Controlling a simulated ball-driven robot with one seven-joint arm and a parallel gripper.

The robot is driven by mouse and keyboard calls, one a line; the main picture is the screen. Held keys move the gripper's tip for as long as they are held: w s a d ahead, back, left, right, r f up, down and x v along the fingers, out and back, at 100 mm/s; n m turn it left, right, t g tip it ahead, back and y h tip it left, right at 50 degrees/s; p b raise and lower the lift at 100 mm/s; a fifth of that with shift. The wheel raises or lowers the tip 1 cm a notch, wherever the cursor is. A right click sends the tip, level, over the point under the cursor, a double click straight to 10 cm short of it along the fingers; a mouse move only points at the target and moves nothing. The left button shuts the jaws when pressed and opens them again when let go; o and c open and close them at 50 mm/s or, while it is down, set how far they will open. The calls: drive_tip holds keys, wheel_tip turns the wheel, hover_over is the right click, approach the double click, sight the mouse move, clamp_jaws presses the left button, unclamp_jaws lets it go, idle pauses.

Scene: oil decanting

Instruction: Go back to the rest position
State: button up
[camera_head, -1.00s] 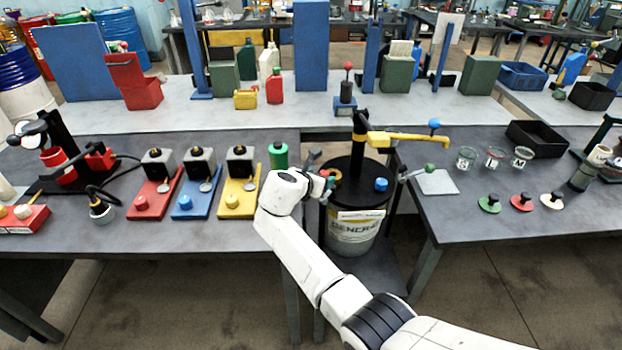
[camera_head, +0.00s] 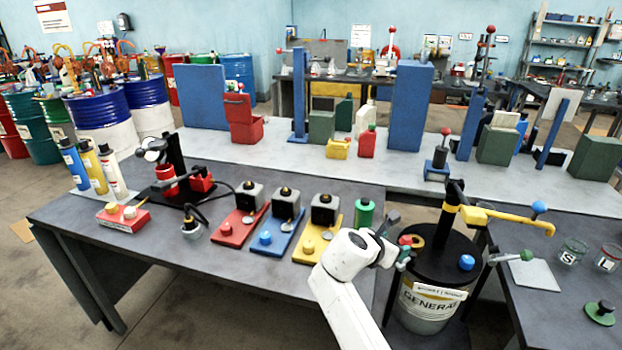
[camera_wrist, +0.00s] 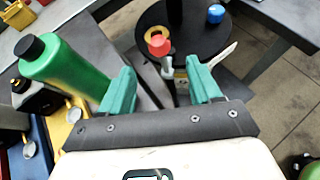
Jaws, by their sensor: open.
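My gripper (camera_head: 401,252) is at the right edge of the near left table, between the green bottle and the drum. In the wrist view my gripper (camera_wrist: 158,88) has two teal fingers spread apart, with nothing clearly held between them. The green bottle (camera_head: 364,217) with a dark cap stands at the table edge; in the wrist view the green bottle (camera_wrist: 62,70) is left of the fingers. The drum (camera_head: 428,299) stands beyond my gripper, with a red knob (camera_wrist: 158,45) and a blue cap (camera_head: 466,262) on its black lid.
Red, blue and yellow stands (camera_head: 283,238) line the left table (camera_head: 180,240). The right table (camera_head: 560,305) holds glass jars (camera_head: 573,251). A long grey bench (camera_head: 290,150) lies behind.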

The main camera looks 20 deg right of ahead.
drive_tip(key=s+a+f+m+g+y, duration=0.1)
drive_tip(key=s+a+f+m+y, duration=0.15)
drive_tip(key=s+f+m, duration=0.6)
drive_tip(key=s+a+f+m+g+y, duration=0.15)
drive_tip(key=s+f+m+y, duration=0.35)
drive_tip(key=s, duration=0.7)
drive_tip(key=s+a+m+g+y, duration=0.1)
drive_tip(key=s+a+m, duration=0.2)
drive_tip(key=s, duration=0.8)
drive_tip(key=s+a+m+g+y, duration=0.1)
drive_tip(key=s+a+m+y, duration=0.1)
drive_tip(key=s+m, duration=0.5)
drive_tip(key=s+a+f, duration=0.1)
drive_tip(key=s, duration=0.3)
